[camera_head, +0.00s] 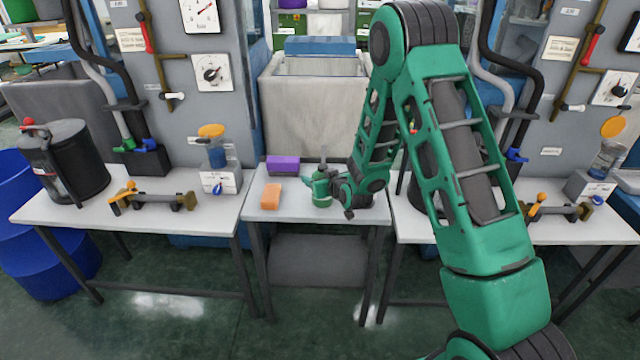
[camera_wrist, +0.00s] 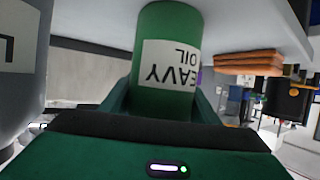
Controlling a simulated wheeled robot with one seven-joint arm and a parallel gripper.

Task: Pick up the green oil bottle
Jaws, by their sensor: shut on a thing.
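The green oil bottle (camera_head: 321,191) is at the middle of the small centre table, with a thin grey spout-like tip above it. In the wrist view the green bottle (camera_wrist: 165,100) fills the space between my fingers, and its white label reads upside down, with "EAVY OIL" visible. My gripper (camera_head: 332,186) comes in from the right and is shut on the bottle. Its two green fingers also show in the wrist view (camera_wrist: 163,106), one on each side of the bottle. I cannot tell whether the bottle's base touches the tabletop.
A grey labelled container (camera_wrist: 22,60) stands close beside my gripper. Side tables flank the centre one with narrow gaps.

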